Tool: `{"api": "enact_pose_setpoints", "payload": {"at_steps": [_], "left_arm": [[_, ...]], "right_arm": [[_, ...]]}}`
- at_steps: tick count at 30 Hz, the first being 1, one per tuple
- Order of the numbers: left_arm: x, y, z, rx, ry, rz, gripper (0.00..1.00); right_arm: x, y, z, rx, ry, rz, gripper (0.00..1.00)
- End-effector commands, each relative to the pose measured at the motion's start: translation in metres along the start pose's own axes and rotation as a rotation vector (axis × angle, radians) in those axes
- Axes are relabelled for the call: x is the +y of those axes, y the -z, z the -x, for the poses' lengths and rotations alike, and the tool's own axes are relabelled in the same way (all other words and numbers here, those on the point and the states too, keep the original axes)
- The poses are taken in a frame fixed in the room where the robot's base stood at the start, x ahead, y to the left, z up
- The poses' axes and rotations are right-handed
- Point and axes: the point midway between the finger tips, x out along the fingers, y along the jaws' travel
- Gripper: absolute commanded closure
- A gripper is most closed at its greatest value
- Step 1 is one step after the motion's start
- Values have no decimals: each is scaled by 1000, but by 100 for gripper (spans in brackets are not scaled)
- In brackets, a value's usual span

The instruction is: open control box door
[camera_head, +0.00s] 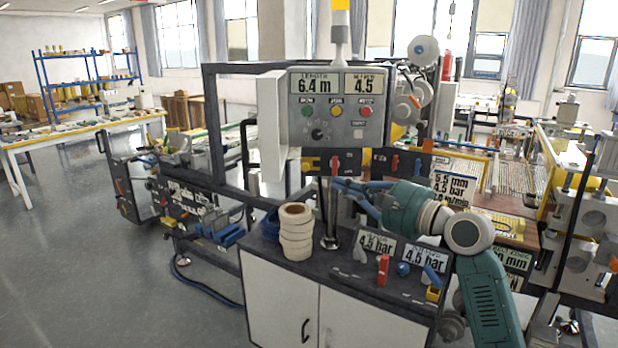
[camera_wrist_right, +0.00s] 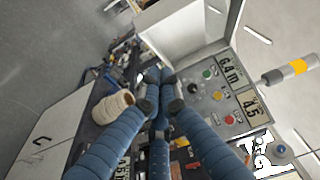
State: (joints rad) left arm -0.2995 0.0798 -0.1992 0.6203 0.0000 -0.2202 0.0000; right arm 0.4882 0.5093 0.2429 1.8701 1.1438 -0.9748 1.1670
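The control box (camera_head: 343,82) is a grey panel showing "6.4 m" and "4.5", with coloured buttons and a dark knob. A white upright panel (camera_head: 270,128) stands along its left side and reaches lower than the front. I cannot tell for certain whether it is the door or the box's side. The box also shows in the right wrist view (camera_wrist_right: 219,103). My right gripper (camera_head: 338,184) is below the box, in front of its post. Its blue fingers converge in the wrist view (camera_wrist_right: 160,77), with nothing visible between the tips. My left gripper is out of view.
A stack of cream rolls (camera_head: 296,232) and a blue coil (camera_head: 270,222) sit on the dark-topped cabinet (camera_head: 285,296) below. Small red, blue and yellow fittings with "4.5 bar" signs (camera_head: 376,242) are beside my right arm. Open floor (camera_head: 90,250) lies at the left.

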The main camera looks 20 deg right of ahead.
Motion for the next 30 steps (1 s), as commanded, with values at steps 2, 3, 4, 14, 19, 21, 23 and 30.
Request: {"api": "enact_pose_setpoints", "payload": {"at_steps": [2, 3, 4, 14, 19, 21, 23, 30], "left_arm": [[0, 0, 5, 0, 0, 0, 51], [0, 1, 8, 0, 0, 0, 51], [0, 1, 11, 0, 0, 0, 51], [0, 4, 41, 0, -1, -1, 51], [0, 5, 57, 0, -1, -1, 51], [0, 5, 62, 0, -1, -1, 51], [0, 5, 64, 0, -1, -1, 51], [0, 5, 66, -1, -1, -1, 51]], "right_arm": [[-2, 0, -8, -2, 0, -3, 100], [-3, 0, -14, -1, 1, -3, 100], [-3, 0, -18, -1, 1, -4, 100], [-4, 0, -89, -1, -1, -4, 100], [-3, -14, -112, -2, -1, -2, 100], [-2, -19, -118, 0, -3, -1, 100], [-1, -23, -122, 1, -2, -1, 100], [3, -28, -126, 2, -3, 2, 100]]}}
